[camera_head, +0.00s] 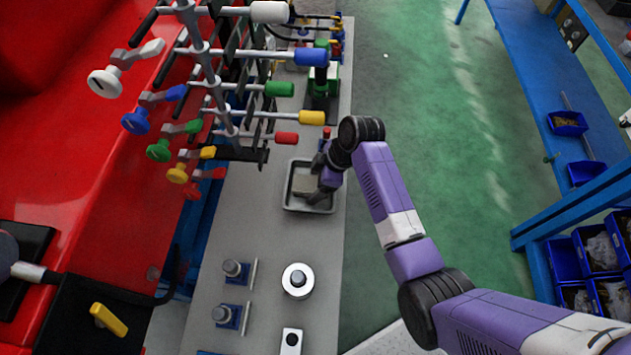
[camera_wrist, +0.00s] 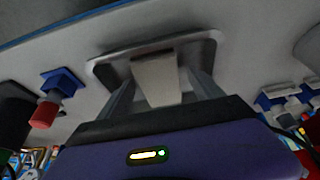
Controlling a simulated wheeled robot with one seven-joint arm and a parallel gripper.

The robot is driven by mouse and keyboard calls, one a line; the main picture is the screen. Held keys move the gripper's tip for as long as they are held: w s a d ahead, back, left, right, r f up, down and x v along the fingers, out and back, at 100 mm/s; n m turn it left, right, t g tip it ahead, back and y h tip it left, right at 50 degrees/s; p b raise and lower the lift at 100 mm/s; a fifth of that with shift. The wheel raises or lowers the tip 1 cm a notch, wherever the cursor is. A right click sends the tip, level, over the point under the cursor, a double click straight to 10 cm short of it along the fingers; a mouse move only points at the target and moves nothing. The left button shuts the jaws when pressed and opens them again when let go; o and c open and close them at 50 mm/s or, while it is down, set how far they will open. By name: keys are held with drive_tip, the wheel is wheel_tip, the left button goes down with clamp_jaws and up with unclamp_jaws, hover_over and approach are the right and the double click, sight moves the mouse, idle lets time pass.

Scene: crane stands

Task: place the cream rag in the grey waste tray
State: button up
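The grey waste tray (camera_head: 290,206) lies on the bench, and its dark rim also shows in the wrist view (camera_wrist: 207,44). The cream rag (camera_head: 304,186) is inside the tray's outline in the head view. In the wrist view the rag (camera_wrist: 155,78) shows as a pale block between my fingers, overlapping the tray. My gripper (camera_head: 318,190) is low over the tray's right part. Its two fingers (camera_wrist: 160,76) stand apart on either side of the rag, with a narrow gap seeming to show at each side. Whether the rag touches the tray floor is hidden.
A stand with coloured handles (camera_head: 225,110) rises close behind and left of the tray. A round silver part (camera_head: 298,281) and small blue-based fixtures (camera_head: 236,270) sit on the bench nearer me. Green floor (camera_head: 430,130) lies open to the right.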

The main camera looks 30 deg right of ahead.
drive_tip(key=v, duration=1.2)
drive_tip(key=s+f+m+t, duration=0.1)
drive_tip(key=s+f, duration=0.1)
drive_tip(key=s+f+m+t+h, duration=0.1)
drive_tip(key=s+f, duration=0.1)
drive_tip(key=f, duration=0.1)
drive_tip(key=s+a+f+m, duration=0.1)
drive_tip(key=s+f, duration=0.2)
drive_tip(key=shift+f+m+t+h, duration=0.1)
drive_tip(key=shift+m+t+h, duration=0.2)
drive_tip(key=shift+t, duration=0.1)
drive_tip(key=s+a+r+m+t+h, duration=0.1)
drive_tip(key=s+r+m+t, duration=0.25)
drive_tip(key=s, duration=0.55)
drive_tip(key=s+a+r+m+t+h, duration=0.1)
drive_tip(key=s+r+m+t, duration=0.2)
drive_tip(key=s, duration=0.6)
drive_tip(key=s+r+t, duration=0.1)
drive_tip(key=s+r, duration=0.2)
drive_tip(key=r, duration=0.4)
drive_tip(key=s+a+r+m+t, duration=0.1)
drive_tip(key=s+r+t, duration=0.1)
drive_tip(key=s+r, duration=0.2)
wheel_tip(320, 180, up, 3)
drive_tip(key=shift+a+r, duration=0.2)
